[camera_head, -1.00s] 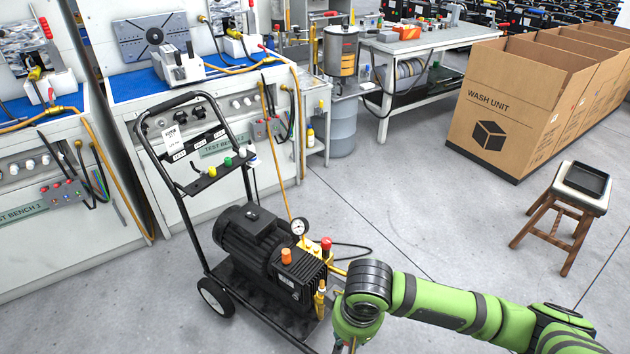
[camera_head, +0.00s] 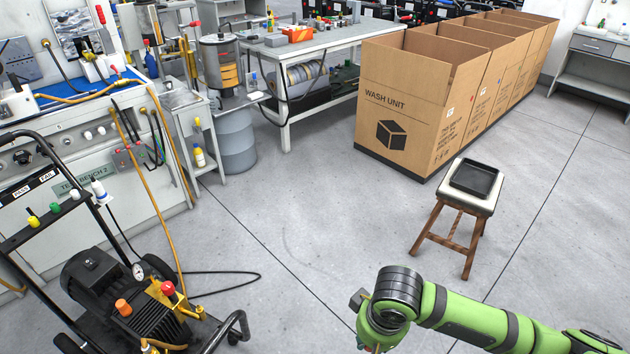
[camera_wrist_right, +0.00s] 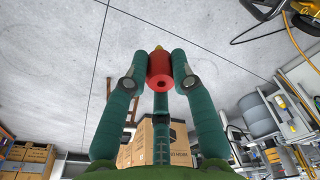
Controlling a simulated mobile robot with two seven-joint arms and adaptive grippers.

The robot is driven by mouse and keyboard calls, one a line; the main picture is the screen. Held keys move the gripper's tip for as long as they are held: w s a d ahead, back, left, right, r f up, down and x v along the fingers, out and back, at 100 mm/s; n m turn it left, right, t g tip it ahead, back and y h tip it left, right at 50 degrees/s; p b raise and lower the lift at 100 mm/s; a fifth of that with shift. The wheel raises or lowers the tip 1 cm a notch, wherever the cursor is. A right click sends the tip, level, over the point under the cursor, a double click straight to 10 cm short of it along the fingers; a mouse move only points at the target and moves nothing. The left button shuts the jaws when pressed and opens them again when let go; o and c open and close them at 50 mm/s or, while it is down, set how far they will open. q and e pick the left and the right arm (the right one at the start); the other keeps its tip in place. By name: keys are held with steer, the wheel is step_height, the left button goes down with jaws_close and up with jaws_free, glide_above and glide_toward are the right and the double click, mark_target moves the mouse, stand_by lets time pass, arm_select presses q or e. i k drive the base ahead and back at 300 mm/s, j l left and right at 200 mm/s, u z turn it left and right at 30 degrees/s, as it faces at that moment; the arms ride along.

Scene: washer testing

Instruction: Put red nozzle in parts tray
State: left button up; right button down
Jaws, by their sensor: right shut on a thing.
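The red nozzle (camera_wrist_right: 159,70) is a small red cylinder with a yellowish tip, held between the fingers of my right gripper (camera_wrist_right: 160,75) in the right wrist view. The parts tray (camera_head: 476,178) is black, shallow and looks empty. It lies on the light seat of a wooden stool (camera_head: 447,222), beyond and to the right of my right gripper, well apart from it. My left gripper is out of view.
The pump cart (camera_head: 110,290) stands at the lower left, with yellow, green and white nozzles on its handle rack. A hose loops on the floor beside it. Large cardboard boxes (camera_head: 400,105) stand behind the stool. The floor between gripper and stool is clear.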

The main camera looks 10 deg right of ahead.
mark_target(474, 180)
steer(key=i+l+z, duration=0.25)
steer(key=i+l, duration=0.25)
steer(key=l, duration=0.25)
steer(key=i+l+z, duration=0.2)
steer(key=i+l, duration=0.3)
steer(key=l, duration=0.2)
steer(key=i+l+z, duration=0.1)
steer(key=i+l, duration=0.15)
steer(key=i, duration=0.2)
steer(key=i+l+z, duration=0.1)
steer(key=i+l, duration=0.15)
steer(key=i, duration=0.2)
steer(key=i+l+z, duration=0.1)
steer(key=i, duration=0.35)
steer(key=i+l+z, duration=0.1)
steer(key=i+l, duration=0.15)
steer(key=i, duration=0.2)
